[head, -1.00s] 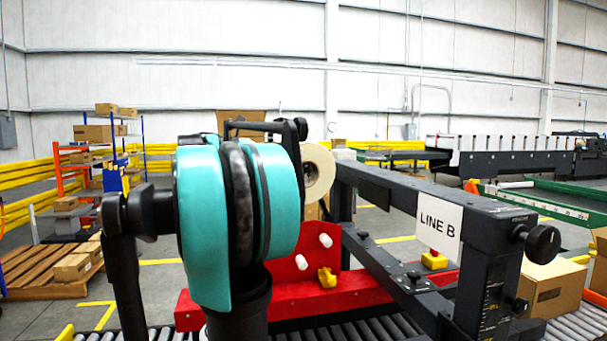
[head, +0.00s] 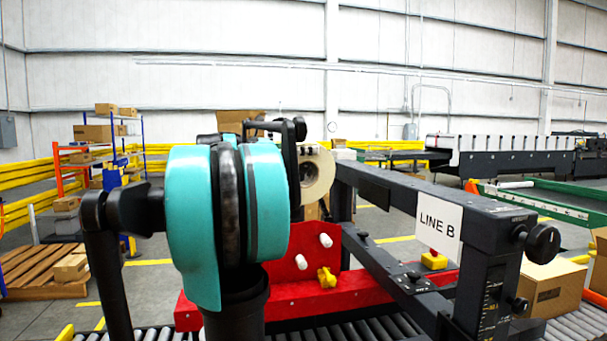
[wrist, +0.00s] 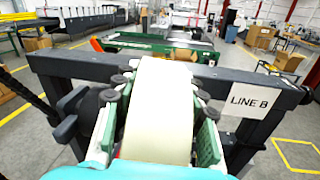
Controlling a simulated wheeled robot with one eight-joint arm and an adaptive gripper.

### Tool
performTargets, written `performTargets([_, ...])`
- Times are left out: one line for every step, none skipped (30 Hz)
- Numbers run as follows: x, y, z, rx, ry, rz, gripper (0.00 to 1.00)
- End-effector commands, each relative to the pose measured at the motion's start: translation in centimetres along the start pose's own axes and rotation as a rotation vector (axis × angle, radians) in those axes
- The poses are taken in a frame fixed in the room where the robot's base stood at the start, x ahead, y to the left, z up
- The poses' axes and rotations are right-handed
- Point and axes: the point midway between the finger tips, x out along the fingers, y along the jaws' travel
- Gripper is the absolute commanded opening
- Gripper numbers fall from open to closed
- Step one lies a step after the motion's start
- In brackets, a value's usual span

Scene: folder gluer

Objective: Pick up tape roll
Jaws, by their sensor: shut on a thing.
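The tape roll (wrist: 158,110) is a wide cream roll. In the wrist view it fills the middle, between the two fingers of my gripper (wrist: 157,100), which is shut on it. In the head view the tape roll (head: 316,174) shows its round side and core, just beyond my teal and black arm. My arm hides its left part, and a dark finger of my gripper (head: 304,150) lies across its upper side. The roll is above the red part of the machine; whether it still touches a support cannot be told.
A dark machine frame (head: 430,207) with a "LINE B" sign stands close on the right. A red plate (head: 300,262) with white pegs and a yellow knob (head: 327,277) is below the roll. Rollers (head: 350,329) run along the front. A cardboard box (head: 553,287) sits at right.

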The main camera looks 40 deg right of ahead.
Motion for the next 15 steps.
performTargets([-0.01, 0.0, 0.0, 0.0, 0.0, 0.0, 0.21])
performTargets([-0.01, 0.0, 0.0, 0.0, 0.0, 0.0, 0.17])
performTargets([-0.01, 0.0, 0.0, 0.0, 0.0, 0.0, 0.12])
performTargets([-0.01, 0.0, 0.0, 0.0, 0.0, 0.0, 0.08])
performTargets([-0.01, 0.0, 0.0, 0.0, 0.0, 0.0, 0.05])
performTargets([-0.01, 0.0, 0.0, 0.0, 0.0, 0.0, 0.0])
performTargets([-0.01, 0.0, 0.0, 0.0, 0.0, 0.0, 0.0])
performTargets([-0.01, 0.0, 0.0, 0.0, 0.0, 0.0, 0.0])
performTargets([-0.01, 0.0, 0.0, 0.0, 0.0, 0.0, 0.0])
performTargets([-0.01, 0.0, 0.0, 0.0, 0.0, 0.0, 0.0])
performTargets([-0.01, 0.0, 0.0, 0.0, 0.0, 0.0, 0.0])
performTargets([-0.02, -0.03, 0.11, 0.0, -0.002, 0.0, 0.0])
performTargets([-0.01, -0.03, 0.11, 0.0, -0.002, 0.0, 0.0])
performTargets([-0.01, -0.02, 0.11, 0.0, -0.002, 0.0, 0.0])
performTargets([-0.01, -0.02, 0.11, 0.0, -0.002, 0.0, 0.0])
